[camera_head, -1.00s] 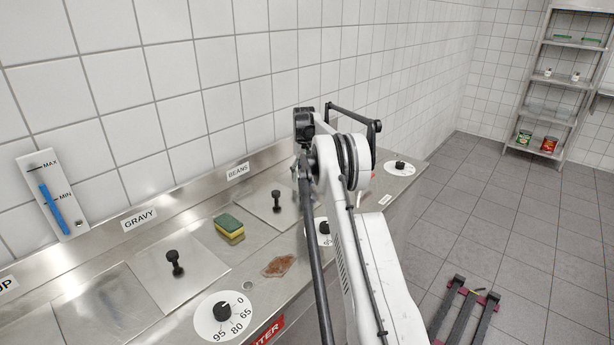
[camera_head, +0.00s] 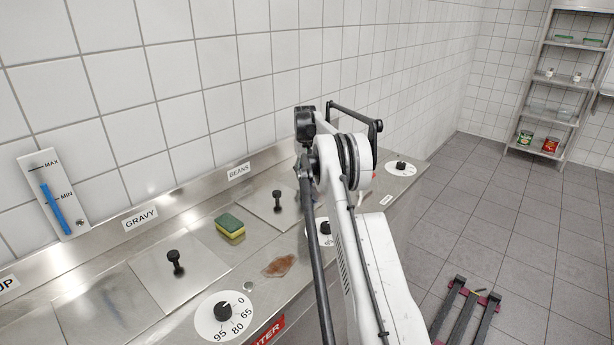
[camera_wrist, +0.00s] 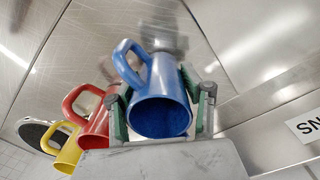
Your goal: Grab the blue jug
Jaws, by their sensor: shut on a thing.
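The blue jug (camera_wrist: 165,75) is in the middle of the wrist view, with its round dark-blue opening facing the camera and its handle towards the upper left. My gripper (camera_wrist: 160,108) is shut on it, one grey finger with a green pad on each side of its body. In the head view my arm shows, but the jug and the fingertips cannot be made out there.
A red jug (camera_wrist: 94,139) stands close to the left of the gripper, with a yellow jug (camera_wrist: 69,153) beyond it. In the head view, a sponge (camera_head: 230,227) and a brown stain (camera_head: 280,266) lie on the steel counter with knobbed lids (camera_head: 150,268).

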